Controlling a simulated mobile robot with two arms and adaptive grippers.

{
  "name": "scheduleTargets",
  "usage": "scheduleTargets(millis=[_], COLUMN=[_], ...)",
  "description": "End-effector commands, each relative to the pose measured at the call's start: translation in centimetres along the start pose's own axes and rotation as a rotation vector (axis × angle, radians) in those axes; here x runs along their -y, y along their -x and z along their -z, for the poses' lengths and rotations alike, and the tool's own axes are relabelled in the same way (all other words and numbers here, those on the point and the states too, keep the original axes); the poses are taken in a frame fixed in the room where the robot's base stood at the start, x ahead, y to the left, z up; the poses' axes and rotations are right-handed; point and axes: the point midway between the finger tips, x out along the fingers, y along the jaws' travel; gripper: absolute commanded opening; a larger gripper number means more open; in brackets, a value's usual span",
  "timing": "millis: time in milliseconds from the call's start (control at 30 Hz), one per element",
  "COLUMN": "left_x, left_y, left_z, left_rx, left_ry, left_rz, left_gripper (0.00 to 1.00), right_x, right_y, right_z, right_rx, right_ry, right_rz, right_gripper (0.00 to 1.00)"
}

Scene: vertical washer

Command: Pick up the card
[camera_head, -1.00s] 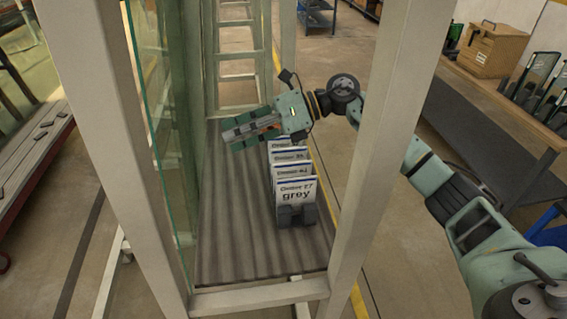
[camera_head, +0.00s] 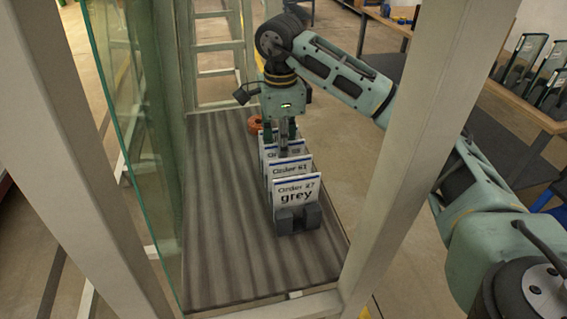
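White cards with a blue top edge stand upright in a row in a dark holder (camera_head: 298,220). The front card (camera_head: 296,193) reads "grey" under an order line. A second card (camera_head: 291,168) stands behind it, and more cards behind that are partly hidden by my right gripper. My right gripper (camera_head: 281,143) points straight down over the back of the row, its fingertips at the rear cards. Whether its fingers are closed on a card cannot be made out. My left gripper is not in view.
The cards stand on a grey ribbed platform (camera_head: 225,220) between pale frame posts (camera_head: 430,110), with a glass panel (camera_head: 120,130) at left. A small orange-red item (camera_head: 255,124) shows beside my gripper. A workbench (camera_head: 500,105) is at right. The platform's left part is clear.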

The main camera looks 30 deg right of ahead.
Motion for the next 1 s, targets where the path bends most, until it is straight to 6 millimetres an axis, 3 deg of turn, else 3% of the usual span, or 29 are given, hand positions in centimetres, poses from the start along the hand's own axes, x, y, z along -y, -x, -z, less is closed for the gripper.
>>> scheduleTargets(millis=[167,367,600,767,1000], left_x=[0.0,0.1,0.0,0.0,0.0], left_y=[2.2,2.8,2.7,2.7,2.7], left_z=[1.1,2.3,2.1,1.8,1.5], left_rx=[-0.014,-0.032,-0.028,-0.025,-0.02], left_ry=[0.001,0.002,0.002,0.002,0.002], left_rz=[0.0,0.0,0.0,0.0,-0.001], left_gripper=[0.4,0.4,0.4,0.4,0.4], right_x=[-0.4,-0.3,-0.3,-0.3,-0.3], right_y=[-2.0,-4.3,-4.6,-4.6,-4.5], right_z=[0.7,0.6,0.6,0.6,0.6], right_rx=[-0.001,0.001,0.001,0.001,0.001], right_ry=[0.0,0.0,0.0,0.0,0.0], right_rz=[-0.005,-0.001,0.001,0.0,0.0], right_gripper=[0.14,0.14,0.14,0.0,0.0])
